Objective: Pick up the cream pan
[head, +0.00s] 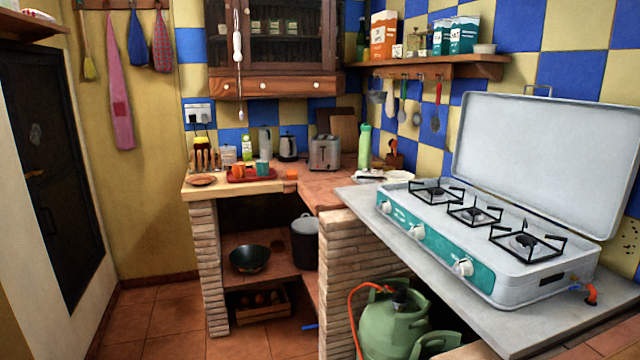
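Neither of my grippers shows in the head view. I cannot make out a cream pan for certain. A pale, flat dish-like thing (398,176) lies on the counter behind the stove, near the green bottle (365,147); it is too small to tell what it is. A dark wok-like pan (249,259) sits on the shelf under the left counter.
A white and teal gas stove (476,222) with its lid up fills the right counter; its burners are bare. A toaster (325,153) and a red tray (249,176) stand farther back. A green gas cylinder (395,325) stands below. Tiled floor (170,320) at left is clear.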

